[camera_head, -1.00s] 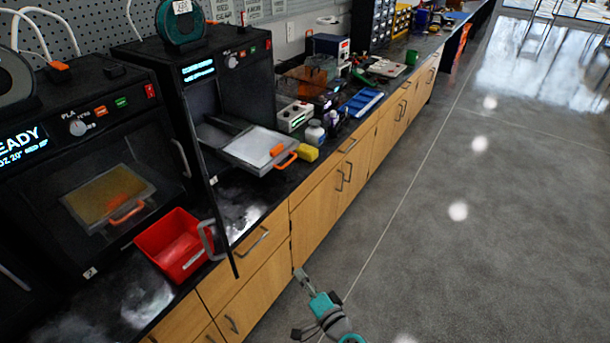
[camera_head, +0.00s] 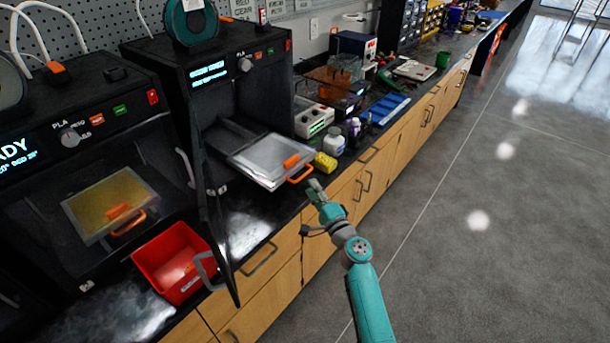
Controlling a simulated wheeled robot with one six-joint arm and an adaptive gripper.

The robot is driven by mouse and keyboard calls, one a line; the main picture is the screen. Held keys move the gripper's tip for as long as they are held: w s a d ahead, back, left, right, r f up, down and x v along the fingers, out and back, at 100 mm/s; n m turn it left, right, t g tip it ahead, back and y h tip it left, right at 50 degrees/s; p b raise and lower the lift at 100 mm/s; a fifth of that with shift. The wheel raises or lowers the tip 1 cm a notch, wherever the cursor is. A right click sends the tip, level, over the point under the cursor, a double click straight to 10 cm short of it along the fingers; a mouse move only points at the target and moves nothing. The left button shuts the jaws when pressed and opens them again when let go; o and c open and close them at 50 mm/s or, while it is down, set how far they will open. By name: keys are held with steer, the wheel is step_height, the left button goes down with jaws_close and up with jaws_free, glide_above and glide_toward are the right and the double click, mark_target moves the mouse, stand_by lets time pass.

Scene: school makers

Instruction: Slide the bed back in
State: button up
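The bed (camera_head: 268,160) is a pale grey plate with an orange handle (camera_head: 297,168). It sticks out of the open 3D printer (camera_head: 222,85) on the counter. That printer's dark door (camera_head: 218,235) stands swung open, with a grey handle. My gripper (camera_head: 314,186) is just in front of and below the orange handle, at the counter's front edge. It looks apart from the handle, with nothing seen in it. Its fingers are too small to tell whether they are open or shut.
A red bin (camera_head: 172,262) stands on the counter left of the open door. A second printer (camera_head: 95,190) with a closed door is at the left. A yellow block (camera_head: 325,162) and white bottle (camera_head: 334,141) stand right of the bed. The floor (camera_head: 450,260) at right is clear.

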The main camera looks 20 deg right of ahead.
mark_target(304, 176)
steer(key=x, duration=0.6)
steer(key=shift+w+a+r, duration=0.1)
steer(key=shift+w+a, duration=0.1)
jaws_close()
